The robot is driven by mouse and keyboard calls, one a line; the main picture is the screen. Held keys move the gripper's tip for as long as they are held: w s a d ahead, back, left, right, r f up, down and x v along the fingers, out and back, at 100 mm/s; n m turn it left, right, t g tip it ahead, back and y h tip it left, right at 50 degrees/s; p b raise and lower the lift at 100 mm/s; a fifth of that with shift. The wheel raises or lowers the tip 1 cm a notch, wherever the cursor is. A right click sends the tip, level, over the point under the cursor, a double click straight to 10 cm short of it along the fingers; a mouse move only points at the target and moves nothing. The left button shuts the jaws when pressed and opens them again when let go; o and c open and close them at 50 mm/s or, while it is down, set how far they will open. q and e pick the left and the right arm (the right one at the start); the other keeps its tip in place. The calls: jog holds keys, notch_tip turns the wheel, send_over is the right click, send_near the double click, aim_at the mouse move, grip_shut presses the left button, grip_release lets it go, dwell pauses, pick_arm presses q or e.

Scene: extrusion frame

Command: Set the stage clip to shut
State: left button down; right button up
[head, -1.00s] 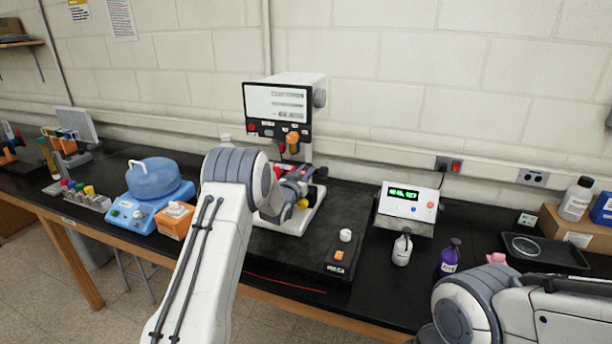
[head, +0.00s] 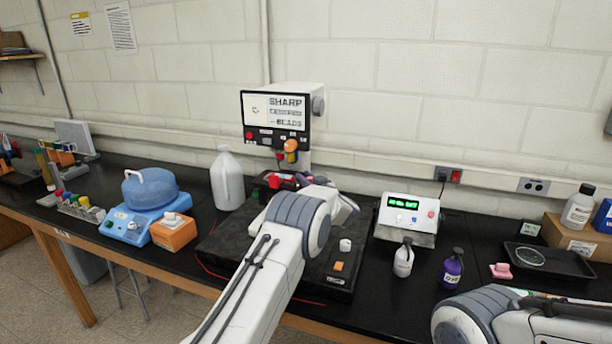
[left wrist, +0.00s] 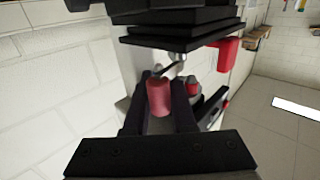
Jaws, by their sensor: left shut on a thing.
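The microscope (head: 314,92) with a screen stands at the back middle of the bench. Its stage is mostly hidden behind my left arm in the head view; a red part (head: 274,181) shows there. In the left wrist view, my left gripper (left wrist: 160,108) is shut on a pink-red cylindrical knob (left wrist: 159,97), below the dark stacked plates (left wrist: 180,35). I cannot tell for sure whether this knob belongs to the stage clip, nor how the clip is set. A larger red part (left wrist: 228,52) hangs to the right of the plates. My right gripper is out of view.
A white jug (head: 226,180) stands left of the microscope. A blue device (head: 140,228) and an orange box (head: 174,233) are further left. A display unit (head: 407,216), small bottles (head: 403,258) and a black tray (head: 549,262) are on the right.

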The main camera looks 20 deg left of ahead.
pick_arm(q)
jog(key=shift+w+r+n+g+y, duration=0.1)
jog(key=shift+w+n+g+y, duration=0.05)
jog(key=shift+n+g+y, duration=0.5)
jog(key=shift+w+a+n+g+y, duration=0.1)
jog(key=shift+a+n+g+y, duration=0.1)
jog(key=shift+n+g+y, duration=0.45)
jog(key=shift+r, duration=0.1)
jog(key=c, duration=0.7)
grip_release()
